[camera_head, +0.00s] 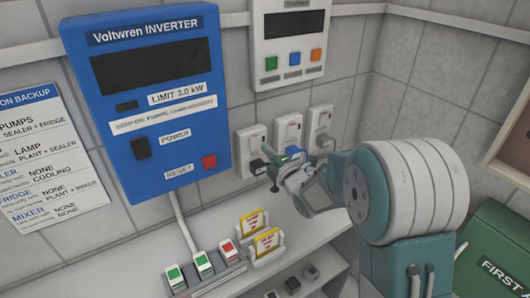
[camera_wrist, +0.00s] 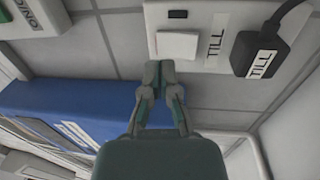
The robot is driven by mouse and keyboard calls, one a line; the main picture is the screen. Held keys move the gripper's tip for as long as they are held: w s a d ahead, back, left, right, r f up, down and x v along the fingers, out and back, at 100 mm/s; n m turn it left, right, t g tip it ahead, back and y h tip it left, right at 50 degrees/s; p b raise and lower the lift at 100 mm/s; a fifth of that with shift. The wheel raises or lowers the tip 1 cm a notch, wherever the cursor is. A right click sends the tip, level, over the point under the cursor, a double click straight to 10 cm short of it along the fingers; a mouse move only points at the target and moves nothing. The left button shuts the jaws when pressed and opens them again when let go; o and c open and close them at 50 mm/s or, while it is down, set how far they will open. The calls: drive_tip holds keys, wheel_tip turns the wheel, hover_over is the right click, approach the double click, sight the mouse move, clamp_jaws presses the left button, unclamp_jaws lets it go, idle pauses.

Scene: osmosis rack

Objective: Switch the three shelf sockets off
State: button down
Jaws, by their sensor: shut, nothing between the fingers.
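Three wall sockets, left (camera_head: 251,138), middle (camera_head: 288,127) and right (camera_head: 319,118), hang in a row under the upper panel. My gripper (camera_head: 272,160) is at the left and middle sockets and partly covers their lower parts. In the wrist view my gripper (camera_wrist: 159,72) is shut and empty, its tips beside the white switch (camera_wrist: 177,46) of a socket labelled TILL (camera_wrist: 220,15). Whether they touch is unclear. A black plug (camera_wrist: 268,45) labelled TILL sits in this socket, which appears to be the left one. The switch positions cannot be read.
A blue Voltwren inverter (camera_head: 190,60) with a power switch and red reset button hangs left of the sockets. A white panel (camera_head: 290,25) with coloured buttons is above them. Below are yellow cards (camera_head: 267,242) and a block of small switches (camera_head: 203,265). A green first-aid box (camera_head: 495,250) stands right.

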drive_tip(key=s+d+r+m+g+h, duration=0.2)
drive_tip(key=s+d+m+h, duration=0.3)
drive_tip(key=s+d+m, duration=0.25)
drive_tip(key=s+d+r+m+g+h, duration=0.1)
drive_tip(key=s+d+r+m+h, duration=0.2)
drive_tip(key=s+d+m+h, duration=0.35)
drive_tip(key=s+d+m+g, duration=0.1)
drive_tip(key=s+m+g, duration=0.2)
drive_tip(key=s, duration=0.8)
drive_tip(key=s+d+f+m+g, duration=0.1)
drive_tip(key=s+d+m+g, duration=0.1)
drive_tip(key=s+m+g, duration=0.2)
drive_tip(key=s+m, duration=0.3)
drive_tip(key=s, duration=0.4)
drive_tip(key=shift+f+m+y, duration=0.3)
drive_tip(key=shift+m+y, duration=0.05)
drive_tip(key=shift+m, duration=0.05)
idle(0.5)
